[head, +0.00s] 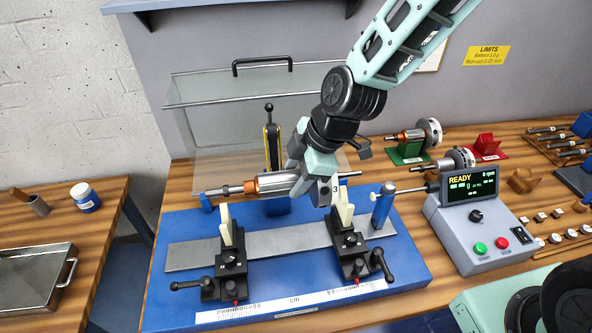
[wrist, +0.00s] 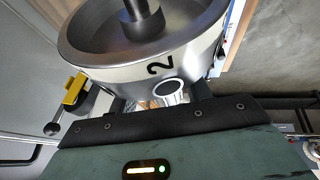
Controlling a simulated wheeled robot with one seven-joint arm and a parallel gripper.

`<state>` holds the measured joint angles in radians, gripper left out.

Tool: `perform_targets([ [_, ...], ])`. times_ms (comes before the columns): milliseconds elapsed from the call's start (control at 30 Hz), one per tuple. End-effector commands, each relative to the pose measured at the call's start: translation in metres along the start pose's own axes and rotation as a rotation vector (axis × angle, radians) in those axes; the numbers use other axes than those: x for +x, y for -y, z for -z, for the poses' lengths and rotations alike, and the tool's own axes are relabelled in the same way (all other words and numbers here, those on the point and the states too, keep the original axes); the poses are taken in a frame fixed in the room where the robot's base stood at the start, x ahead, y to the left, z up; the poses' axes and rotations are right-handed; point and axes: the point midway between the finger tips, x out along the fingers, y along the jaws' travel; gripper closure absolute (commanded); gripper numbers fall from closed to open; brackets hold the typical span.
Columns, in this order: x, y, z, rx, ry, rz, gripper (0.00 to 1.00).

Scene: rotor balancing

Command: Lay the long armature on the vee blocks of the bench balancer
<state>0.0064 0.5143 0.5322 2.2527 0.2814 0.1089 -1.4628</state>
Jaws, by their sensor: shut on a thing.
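The left vee block (head: 226,226) and the right vee block (head: 343,210) stand pale and upright on black carriages. The shaft is over both; it looks slightly above the left one, and contact on the right is unclear.
A raised clear guard (head: 215,125) with a black handle stands behind the balancer. A grey control box (head: 482,237) reading READY is to the right. Other rotors sit behind it, near a green stand (head: 408,153) and a red stand (head: 487,147). A blue post (head: 383,207) stands right of the vee blocks.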

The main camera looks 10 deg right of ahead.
Motion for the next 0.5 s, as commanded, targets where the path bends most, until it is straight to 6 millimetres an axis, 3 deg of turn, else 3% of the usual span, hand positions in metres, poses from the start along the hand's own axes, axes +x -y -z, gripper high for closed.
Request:
perform_targets([
  [500, 0.055, 0.01, -0.022, -0.001, -0.001, -0.004, 1.0],
])
